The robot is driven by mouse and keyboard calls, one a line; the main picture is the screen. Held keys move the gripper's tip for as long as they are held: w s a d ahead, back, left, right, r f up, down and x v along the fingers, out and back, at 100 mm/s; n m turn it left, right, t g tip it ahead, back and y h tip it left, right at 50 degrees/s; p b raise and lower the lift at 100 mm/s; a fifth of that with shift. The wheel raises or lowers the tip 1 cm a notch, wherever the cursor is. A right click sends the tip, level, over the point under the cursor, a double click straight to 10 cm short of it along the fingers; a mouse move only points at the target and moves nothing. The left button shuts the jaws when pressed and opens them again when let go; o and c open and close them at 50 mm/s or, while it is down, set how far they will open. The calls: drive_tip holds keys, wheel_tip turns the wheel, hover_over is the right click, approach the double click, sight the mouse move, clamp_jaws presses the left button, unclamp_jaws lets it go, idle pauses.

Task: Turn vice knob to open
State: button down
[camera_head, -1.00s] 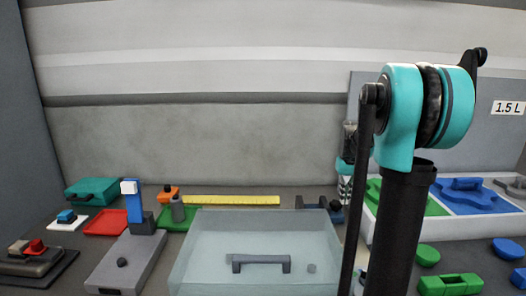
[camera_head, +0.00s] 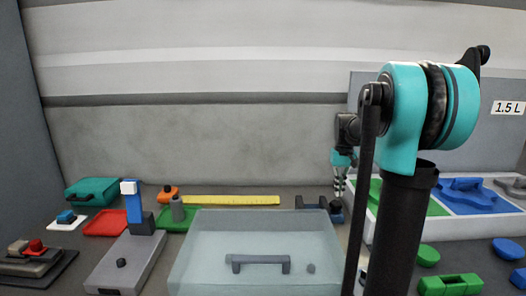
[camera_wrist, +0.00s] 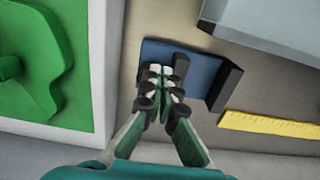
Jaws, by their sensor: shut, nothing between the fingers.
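The vice (camera_head: 312,202) stands at the back of the table, right of centre, with dark upright jaws. A small dark blue part, which looks like its knob side (camera_head: 336,206), is at its right end. In the wrist view the vice shows as a blue base (camera_wrist: 207,68) with dark jaws, a gap between them. My gripper (camera_head: 338,190) points down just above the vice's right end. In the wrist view my gripper (camera_wrist: 160,72) is shut and empty, its fingertips overlapping the vice's left end. The knob is hidden there, and I cannot tell whether the fingertips touch it.
A white tray with green and blue panels (camera_head: 470,228) stands close on the right. A clear box (camera_head: 215,250) with a dark handle is in front. A yellow ruler (camera_head: 230,200) lies to the left. Several small objects fill the left side.

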drive_tip(key=shift+f, duration=3.2)
drive_tip(key=shift+w, duration=0.15)
drive_tip(key=shift+d, duration=0.95)
drive_tip(key=shift+s, duration=0.35)
drive_tip(key=shift+d+r, duration=0.1)
drive_tip(key=shift+r, duration=2.95)
drive_tip(key=shift+s, duration=0.15)
